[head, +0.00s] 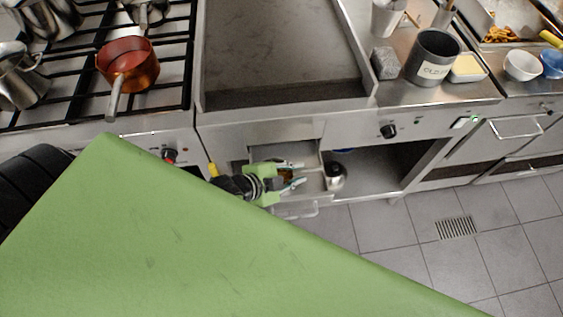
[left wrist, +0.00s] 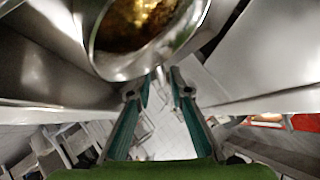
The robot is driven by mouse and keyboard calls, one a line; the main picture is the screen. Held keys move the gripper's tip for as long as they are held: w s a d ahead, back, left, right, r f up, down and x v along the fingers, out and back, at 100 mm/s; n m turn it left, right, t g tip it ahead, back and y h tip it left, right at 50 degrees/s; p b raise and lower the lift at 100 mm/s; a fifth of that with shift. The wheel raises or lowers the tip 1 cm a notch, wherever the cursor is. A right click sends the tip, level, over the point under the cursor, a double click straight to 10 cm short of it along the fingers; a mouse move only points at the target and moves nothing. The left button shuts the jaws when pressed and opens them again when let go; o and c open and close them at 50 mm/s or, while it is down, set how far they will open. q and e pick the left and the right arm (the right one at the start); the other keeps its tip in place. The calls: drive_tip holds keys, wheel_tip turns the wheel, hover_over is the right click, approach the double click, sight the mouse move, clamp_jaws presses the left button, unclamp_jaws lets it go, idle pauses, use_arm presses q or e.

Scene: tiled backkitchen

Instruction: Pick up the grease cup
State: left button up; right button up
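The grease cup (left wrist: 140,30) is a shiny metal cup with brown-gold grease inside; it fills the top middle of the left wrist view. In the head view, only a small brownish patch (head: 286,175) shows between the fingers, likely its contents; the rest is hidden. My left gripper (head: 301,174) is at the open drawer (head: 264,153) under the griddle, its fingers apart. In the left wrist view, the open fingers (left wrist: 161,82) point toward the cup's near rim; I cannot tell whether they touch it. My right gripper is not in view.
A small metal vessel (head: 335,178) stands just right of the drawer. The drawer handle (head: 296,211) sticks out at the front. The griddle (head: 285,50) is above, with a copper pan (head: 128,62) on the stove to the left. Tiled floor (head: 400,240) is clear at right.

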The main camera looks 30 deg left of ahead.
sight(303, 170)
use_arm(q)
drive_tip(key=x, duration=0.3)
drive_tip(key=shift+w+d+f, duration=0.15)
drive_tip(key=shift+w+f, duration=0.05)
drive_tip(key=shift+w, duration=0.1)
clamp_jaws()
drive_tip(key=shift+r, duration=0.2)
